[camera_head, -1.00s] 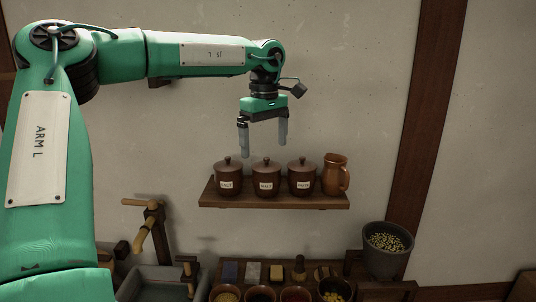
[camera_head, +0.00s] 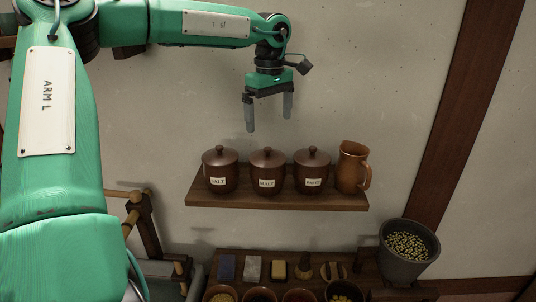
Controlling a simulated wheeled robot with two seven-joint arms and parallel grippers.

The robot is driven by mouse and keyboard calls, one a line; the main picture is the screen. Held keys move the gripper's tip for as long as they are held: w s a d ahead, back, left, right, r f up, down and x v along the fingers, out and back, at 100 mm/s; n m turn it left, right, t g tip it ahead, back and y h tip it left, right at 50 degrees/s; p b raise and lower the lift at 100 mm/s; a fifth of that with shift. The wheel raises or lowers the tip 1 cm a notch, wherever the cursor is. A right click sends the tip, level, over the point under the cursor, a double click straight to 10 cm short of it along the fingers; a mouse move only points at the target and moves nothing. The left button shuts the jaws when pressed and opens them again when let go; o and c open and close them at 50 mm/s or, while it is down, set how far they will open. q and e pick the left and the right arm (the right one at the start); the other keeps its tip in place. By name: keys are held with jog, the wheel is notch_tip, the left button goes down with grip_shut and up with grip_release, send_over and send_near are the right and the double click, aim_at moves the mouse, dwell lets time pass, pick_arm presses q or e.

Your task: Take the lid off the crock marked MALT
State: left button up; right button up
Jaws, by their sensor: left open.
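The MALT crock (camera_head: 267,181) is brown and stands in the middle of three lidded crocks on a wooden wall shelf. Its lid (camera_head: 267,157) is on, with a round knob on top. The crock marked SALT (camera_head: 220,178) is to its left, and a third lidded crock (camera_head: 312,177) with a small, hard-to-read label is to its right. My left gripper (camera_head: 269,118) is open and empty, pointing down, above the MALT crock and apart from its knob. My right gripper is not in view.
An orange-brown jug (camera_head: 352,169) stands at the right end of the shelf (camera_head: 275,198). Below are several blocks and bowls on a lower ledge, and a dark pot of pale grains (camera_head: 403,268) at the right. The wall around the gripper is clear.

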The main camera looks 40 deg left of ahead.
aim_at(268, 148)
pick_arm(q)
notch_tip(268, 148, down, 5)
jog(key=shift+a+r+p, duration=0.1)
jog(key=shift+r+p, duration=0.05)
jog(key=shift+p, duration=0.4)
jog(key=shift+f+p, duration=0.4)
jog(key=shift+p, duration=0.1)
notch_tip(268, 148, down, 4)
jog(key=shift+s+a+r+p, duration=0.1)
jog(key=shift+a+p, duration=0.05)
jog(key=shift+p, duration=1.1)
jog(key=shift+f, duration=0.4)
jog(key=shift+c, duration=0.2)
jog(key=c, duration=0.7)
